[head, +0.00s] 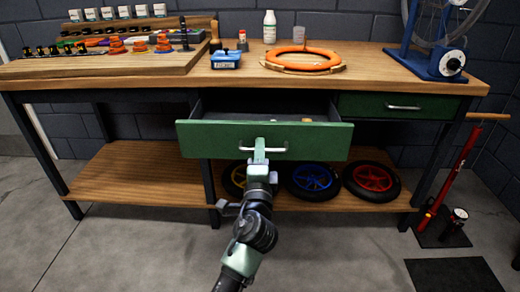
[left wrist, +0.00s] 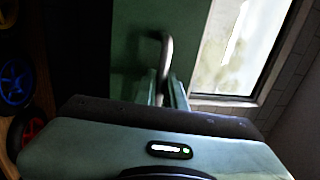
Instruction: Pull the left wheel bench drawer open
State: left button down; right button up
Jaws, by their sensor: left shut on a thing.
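The left wheel bench drawer (head: 227,137) has a green front and stands pulled out from the bench, with its dark inside and a few small items showing. Its metal handle (head: 273,150) is at the middle of the front. My left gripper (head: 260,150) is shut on the handle, with its arm coming up from below. In the left wrist view the handle (left wrist: 166,50) runs down between the fingers of the left gripper (left wrist: 167,90), against the green drawer front (left wrist: 130,45). My right gripper is not in view.
The right drawer (head: 380,106) is closed. The wooden bench top (head: 225,82) holds an orange ring (head: 303,58), a blue box (head: 226,60), a white bottle (head: 269,28) and a blue stand (head: 435,62). Wheels (head: 371,179) lie on the lower shelf. A red pump (head: 452,180) stands at the right.

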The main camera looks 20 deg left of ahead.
pick_arm(q)
jog(key=c, duration=1.8)
grip_release()
jog(key=shift+o, duration=0.2)
jog(key=shift+s, duration=0.1)
jog(key=v, duration=0.7)
jog(key=shift+s, duration=0.3)
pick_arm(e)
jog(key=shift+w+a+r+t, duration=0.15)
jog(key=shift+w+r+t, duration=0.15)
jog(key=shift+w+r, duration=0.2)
pick_arm(q)
jog(key=shift+d+f, duration=0.15)
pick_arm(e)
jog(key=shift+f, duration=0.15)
